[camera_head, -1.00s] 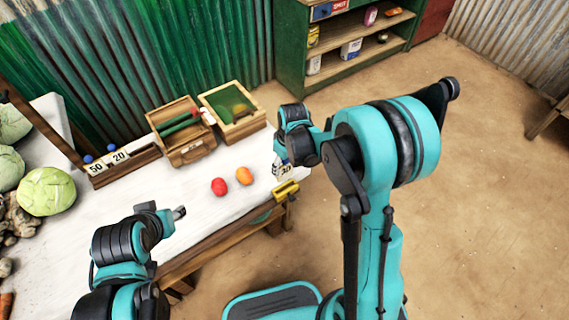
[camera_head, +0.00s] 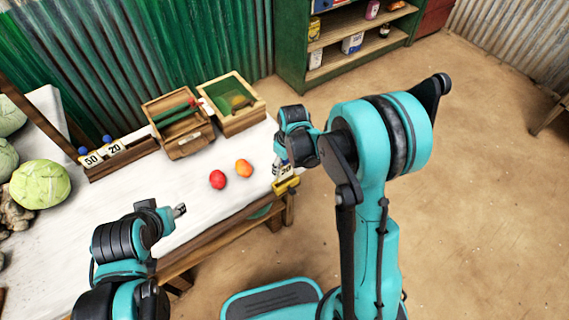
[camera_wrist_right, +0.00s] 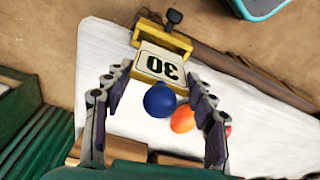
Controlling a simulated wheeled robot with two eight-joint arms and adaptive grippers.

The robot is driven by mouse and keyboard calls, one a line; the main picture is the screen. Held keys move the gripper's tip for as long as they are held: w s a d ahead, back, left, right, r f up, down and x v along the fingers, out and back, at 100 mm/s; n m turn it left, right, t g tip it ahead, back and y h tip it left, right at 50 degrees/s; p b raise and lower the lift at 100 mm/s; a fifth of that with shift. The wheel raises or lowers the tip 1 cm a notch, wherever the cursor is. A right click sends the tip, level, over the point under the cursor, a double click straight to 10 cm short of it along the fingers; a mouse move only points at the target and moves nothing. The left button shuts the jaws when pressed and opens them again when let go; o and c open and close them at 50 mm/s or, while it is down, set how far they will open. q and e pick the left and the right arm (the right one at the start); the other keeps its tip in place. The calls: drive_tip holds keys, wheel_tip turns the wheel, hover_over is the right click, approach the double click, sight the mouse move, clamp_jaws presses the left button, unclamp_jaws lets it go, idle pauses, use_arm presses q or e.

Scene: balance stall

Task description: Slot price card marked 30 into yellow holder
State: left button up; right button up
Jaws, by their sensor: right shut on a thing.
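The white price card marked 30 (camera_wrist_right: 158,64) has a blue ball knob (camera_wrist_right: 160,100) and also shows in the head view (camera_head: 286,171). My right gripper (camera_wrist_right: 157,105) is shut on the card by its knob, with a finger on each side. The yellow holder (camera_head: 287,186) is at the table's right front edge. In the right wrist view the holder (camera_wrist_right: 162,37) lies right behind the card's lower edge. I cannot tell whether the card is inside its slot. My left gripper (camera_head: 180,210) hangs over the table's front, apart from the card; its jaws are too small to read.
A red fruit (camera_head: 217,179) and an orange one (camera_head: 243,168) lie left of the holder. A wooden box (camera_head: 190,146) and a green-lined tray (camera_head: 243,126) stand behind. Cards 50 (camera_head: 92,160) and 20 (camera_head: 114,149) stand in a rack. Cabbages (camera_head: 40,184) are at left.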

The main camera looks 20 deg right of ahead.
sight(285, 170)
drive_tip(key=shift+f, duration=0.1)
idle(0.6)
drive_tip(key=shift+f+b, duration=1.3)
drive_tip(key=shift+f, duration=0.1)
drive_tip(key=shift+r, duration=0.1)
